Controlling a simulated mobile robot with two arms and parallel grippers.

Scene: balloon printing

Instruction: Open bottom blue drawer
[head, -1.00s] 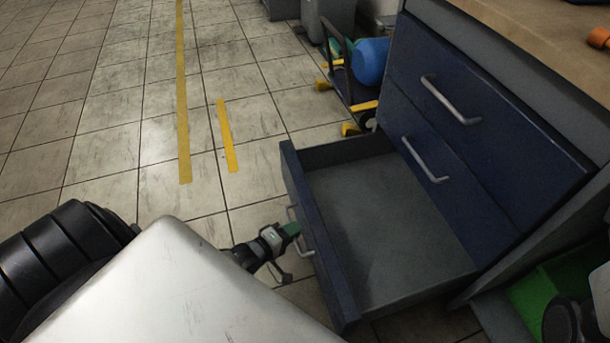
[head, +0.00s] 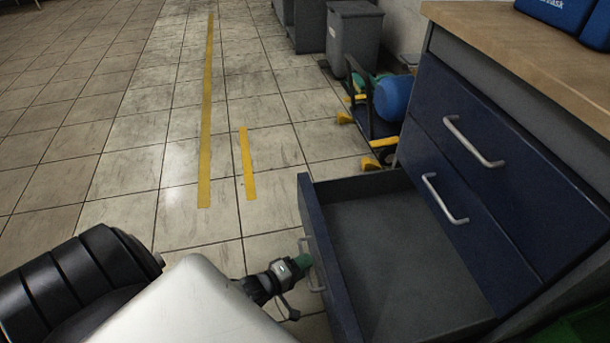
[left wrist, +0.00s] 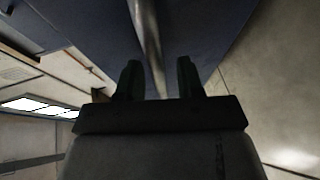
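The bottom blue drawer (head: 328,262) is pulled well out of the cabinet in the head view, and its grey inside is empty. My left gripper (head: 303,264) is at the handle (head: 314,278) on the drawer's front. In the left wrist view the two dark fingers of my left gripper (left wrist: 158,78) stand apart, with the metal handle (left wrist: 148,35) between them and gaps showing beside it. The blue drawer front (left wrist: 90,25) is just beyond. My right gripper is out of view.
Two closed blue drawers with handles, an upper (head: 490,125) and a middle one (head: 455,215), sit above the open one. A wooden worktop (head: 520,50) tops the cabinet. A cart with a blue cylinder (head: 394,98) and grey bins (head: 352,40) stand behind. The tiled floor at left is clear.

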